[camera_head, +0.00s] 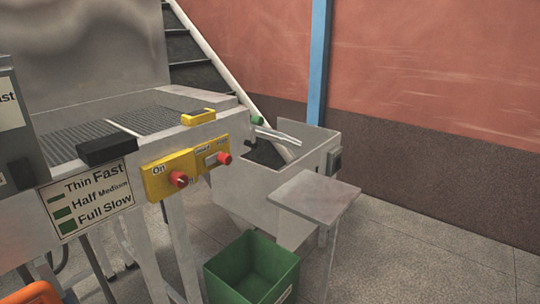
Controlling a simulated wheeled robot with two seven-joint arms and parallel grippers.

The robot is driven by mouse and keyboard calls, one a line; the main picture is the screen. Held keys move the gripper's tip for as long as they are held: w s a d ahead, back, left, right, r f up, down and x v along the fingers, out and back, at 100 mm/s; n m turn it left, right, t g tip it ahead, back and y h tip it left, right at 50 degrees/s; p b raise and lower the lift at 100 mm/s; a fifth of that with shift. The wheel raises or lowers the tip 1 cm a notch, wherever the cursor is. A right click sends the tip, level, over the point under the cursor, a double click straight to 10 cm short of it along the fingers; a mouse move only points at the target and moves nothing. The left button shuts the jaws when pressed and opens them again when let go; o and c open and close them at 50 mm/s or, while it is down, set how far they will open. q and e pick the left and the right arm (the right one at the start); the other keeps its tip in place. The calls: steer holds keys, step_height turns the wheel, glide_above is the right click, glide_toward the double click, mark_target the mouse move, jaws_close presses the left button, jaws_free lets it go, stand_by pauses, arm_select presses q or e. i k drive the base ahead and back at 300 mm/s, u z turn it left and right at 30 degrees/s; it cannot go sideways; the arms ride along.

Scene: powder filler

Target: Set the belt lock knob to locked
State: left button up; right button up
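Two red knobs are on yellow panels on the front of the grey machine. The nearer red knob (180,179) is on the panel marked "On". The farther red knob (224,158) is on a smaller yellow panel (203,162) whose small lettering is too blurred to read for sure. I cannot tell from the lettering which is the belt lock knob, nor its setting. Neither of my grippers is in view, and nothing touches the knobs.
A ribbed grey belt (127,123) lies behind the panels. A speed sign (90,200) hangs left of them. A green bin (251,268) stands on the floor below. A small grey table (314,195) stands to the right. Floor at the right is clear.

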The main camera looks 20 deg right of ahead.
mark_target(220, 157)
steer(key=z, duration=0.65)
steer(key=i, duration=0.7)
steer(key=z, duration=0.25)
